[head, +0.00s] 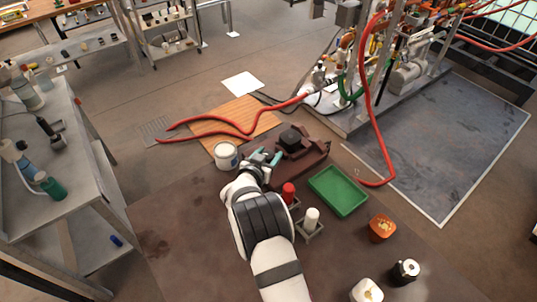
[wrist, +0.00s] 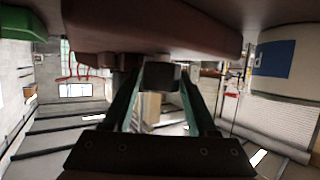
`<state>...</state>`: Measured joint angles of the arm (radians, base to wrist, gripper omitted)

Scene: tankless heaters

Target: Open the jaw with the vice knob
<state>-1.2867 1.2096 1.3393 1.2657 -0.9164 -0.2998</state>
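The brown vice (head: 305,154), with a dark block (head: 291,138) on top, stands at the back of the brown bench. My gripper (head: 265,157) has teal fingers and is at the vice's left end, level with it. In the wrist view the vice body (wrist: 150,30) spans the top of the picture. A dark grey knob (wrist: 162,76) sits below it, between my fingertips (wrist: 162,82). The fingers are spread apart with the knob filling most of the gap. Contact on both sides is unclear. The knob is not distinct in the head view. The jaw gap is hidden.
A white can (head: 226,157) stands close to the left of my gripper. A green tray (head: 339,190) lies right of the vice. A red-topped bottle (head: 289,191) and a white bottle (head: 311,217) stand beside my arm. A red hose (head: 372,110) hangs behind.

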